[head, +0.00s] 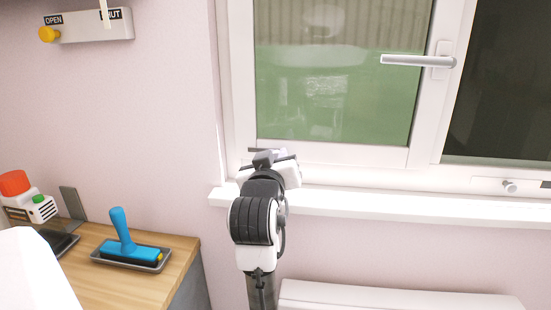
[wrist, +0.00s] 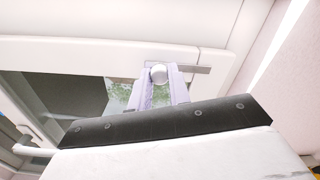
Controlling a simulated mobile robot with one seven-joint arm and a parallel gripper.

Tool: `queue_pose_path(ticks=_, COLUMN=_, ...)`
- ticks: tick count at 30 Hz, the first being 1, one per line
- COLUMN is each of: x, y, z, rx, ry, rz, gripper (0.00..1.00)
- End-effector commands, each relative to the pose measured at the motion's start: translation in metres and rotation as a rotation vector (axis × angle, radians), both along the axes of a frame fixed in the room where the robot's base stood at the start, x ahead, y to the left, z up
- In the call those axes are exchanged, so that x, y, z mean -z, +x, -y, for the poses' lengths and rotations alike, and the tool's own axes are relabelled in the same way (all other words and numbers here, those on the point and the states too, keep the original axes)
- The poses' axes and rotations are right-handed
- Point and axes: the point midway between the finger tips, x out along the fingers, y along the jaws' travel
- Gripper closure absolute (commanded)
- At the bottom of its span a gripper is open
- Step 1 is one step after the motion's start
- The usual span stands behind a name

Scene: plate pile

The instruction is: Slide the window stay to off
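A silver round knob (wrist: 158,72) sits on a narrow grey metal strip (wrist: 195,69) on the white window frame in the wrist view. My gripper (wrist: 159,80) has its two pale fingers on either side of this knob, close together with the knob filling the gap. In the head view my gripper (head: 267,156) is at the lower left corner of the window and hides the knob there. I cannot read any marking on the strip.
A second knob (head: 509,186) is on the lower right frame. The window handle (head: 418,61) is above right. The sill (head: 380,208) lies just below my gripper. An OPEN/SHUT slider (head: 90,27) is on the wall.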

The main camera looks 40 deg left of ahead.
Motion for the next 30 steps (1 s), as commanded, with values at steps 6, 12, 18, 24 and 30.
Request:
queue_pose_path(ticks=6, x=0.000, y=0.000, z=0.000, rx=0.000, ry=0.000, rz=0.001, gripper=1.00)
queue_pose_path(ticks=12, x=-0.001, y=0.009, z=0.014, rx=0.005, ry=0.001, rz=0.000, gripper=1.00)
queue_pose_path(ticks=18, x=-0.001, y=0.023, z=0.037, rx=0.004, ry=0.001, rz=0.000, gripper=1.00)
queue_pose_path(ticks=24, x=0.000, y=0.024, z=0.039, rx=0.003, ry=0.001, rz=0.000, gripper=1.00)
queue_pose_path(ticks=30, x=0.000, y=0.024, z=0.039, rx=0.004, ry=0.002, rz=0.000, gripper=0.70)
